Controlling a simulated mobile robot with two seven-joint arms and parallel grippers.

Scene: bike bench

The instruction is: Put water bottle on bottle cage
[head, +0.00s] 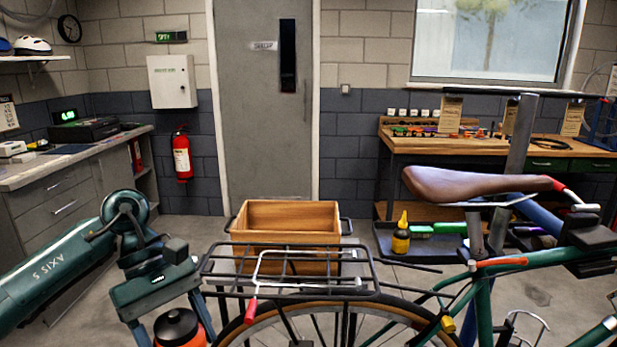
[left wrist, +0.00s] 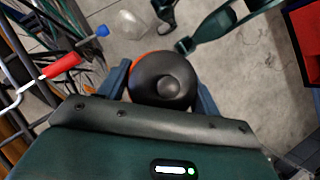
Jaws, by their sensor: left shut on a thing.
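The water bottle (head: 183,333) shows a black cap and an orange body at the bottom of the head view, its lower part cut off. My left gripper (head: 172,318) is shut on it. In the left wrist view the round black cap (left wrist: 165,80) sits between the two blue fingers of this gripper (left wrist: 163,92), with a sliver of orange behind. The bottle is beside the bike's rear wheel and rack. A thin pale wire loop (head: 516,318) by the green frame may be the bottle cage; I cannot tell. My right gripper is not identifiable in view.
The black rear rack (head: 212,272) of the green bike is close right of my left gripper. A red-handled wire piece (head: 251,311) hangs at it. A wooden crate (head: 287,220) stands behind. The brown saddle (head: 470,186) and grey post (head: 520,135) rise on the right.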

